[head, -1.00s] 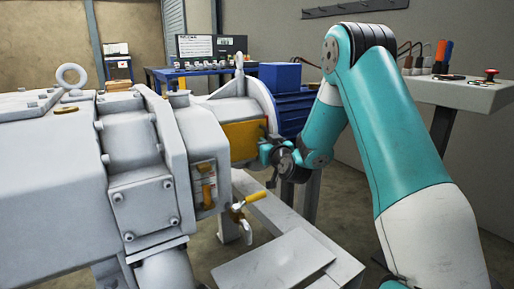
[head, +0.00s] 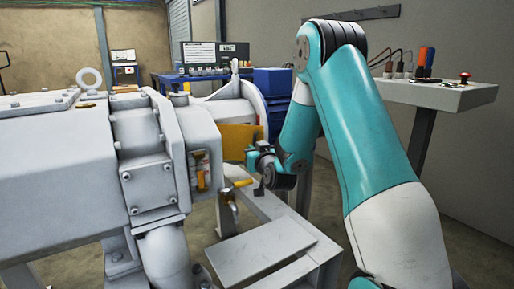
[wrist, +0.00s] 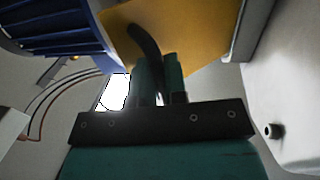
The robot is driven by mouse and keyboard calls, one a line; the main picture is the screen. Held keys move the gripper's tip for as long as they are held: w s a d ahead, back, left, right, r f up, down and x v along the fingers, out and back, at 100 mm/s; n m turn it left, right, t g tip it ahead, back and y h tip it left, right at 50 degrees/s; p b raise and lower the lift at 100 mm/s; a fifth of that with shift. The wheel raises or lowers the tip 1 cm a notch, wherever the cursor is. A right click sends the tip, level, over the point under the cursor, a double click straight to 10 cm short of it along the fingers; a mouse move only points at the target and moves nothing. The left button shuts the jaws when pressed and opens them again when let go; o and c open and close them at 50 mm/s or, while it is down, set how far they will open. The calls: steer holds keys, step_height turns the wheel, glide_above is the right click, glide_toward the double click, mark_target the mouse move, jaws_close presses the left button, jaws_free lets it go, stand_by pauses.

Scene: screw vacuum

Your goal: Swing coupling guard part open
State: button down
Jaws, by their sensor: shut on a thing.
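The coupling guard part is a yellow-orange panel (head: 236,137) between the grey pump housing and the blue motor. It stands out at a slight angle from the coupling opening. In the wrist view the yellow panel (wrist: 195,35) fills the top middle, with a curved black handle (wrist: 143,38) on it. My gripper (head: 254,157) is at the panel's lower right edge in the head view. In the wrist view its two teal fingers (wrist: 160,76) are shut on the black handle. The handle's lower end is hidden between the fingers.
The grey pump housing (head: 60,145) fills the left. The blue motor (head: 276,112) is behind the panel. A grey frame (head: 262,250) lies below, and a bench with tools (head: 435,93) stands at right.

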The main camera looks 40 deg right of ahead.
steer(key=shift+a+r, duration=0.1)
steer(key=shift+a, duration=0.25)
steer(key=c, duration=1.5)
jaws_free()
steer(key=shift+w+a, duration=0.1)
steer(key=shift+o, duration=0.2)
